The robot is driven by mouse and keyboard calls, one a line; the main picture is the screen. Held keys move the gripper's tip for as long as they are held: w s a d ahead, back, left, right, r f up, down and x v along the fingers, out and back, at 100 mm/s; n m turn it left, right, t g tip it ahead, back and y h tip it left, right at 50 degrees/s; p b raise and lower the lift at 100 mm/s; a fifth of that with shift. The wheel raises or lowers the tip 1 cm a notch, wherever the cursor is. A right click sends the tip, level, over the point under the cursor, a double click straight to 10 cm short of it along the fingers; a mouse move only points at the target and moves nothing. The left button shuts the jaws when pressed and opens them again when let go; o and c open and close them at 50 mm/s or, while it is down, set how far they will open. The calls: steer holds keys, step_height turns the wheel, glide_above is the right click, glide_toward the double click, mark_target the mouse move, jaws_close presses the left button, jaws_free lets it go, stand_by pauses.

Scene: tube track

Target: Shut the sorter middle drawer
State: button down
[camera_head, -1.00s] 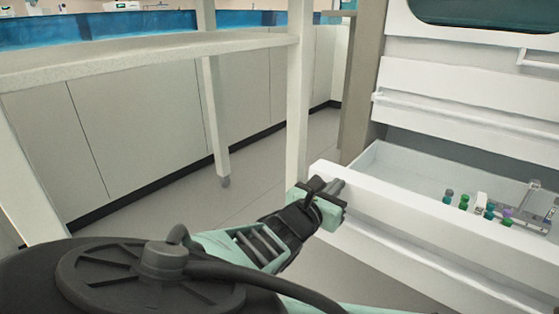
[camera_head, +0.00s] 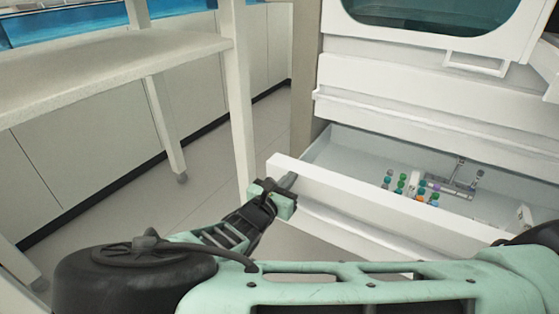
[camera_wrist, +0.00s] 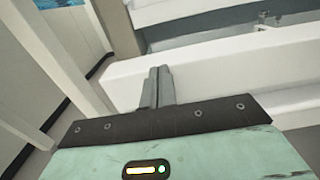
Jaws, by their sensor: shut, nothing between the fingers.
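The white sorter's middle drawer (camera_head: 385,196) is pulled out in the head view, with its grey inside showing. Several capped tubes (camera_head: 410,186) stand in it. My gripper (camera_head: 287,181) is shut and empty at the left end of the drawer's front panel. In the wrist view, the closed fingers (camera_wrist: 158,86) lie close against the white drawer front (camera_wrist: 215,65). I cannot tell whether they touch it.
A closed drawer (camera_head: 420,95) sits above, below a dark window (camera_head: 445,18). A white table (camera_head: 110,75) with legs stands on the left, one leg (camera_head: 240,110) close to my gripper. Grey floor shows between the table and the sorter.

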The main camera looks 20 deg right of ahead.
steer(key=p+x, duration=0.8)
steer(key=x, duration=1.9)
steer(key=shift+w, duration=0.15)
steer(key=shift+p, duration=0.3)
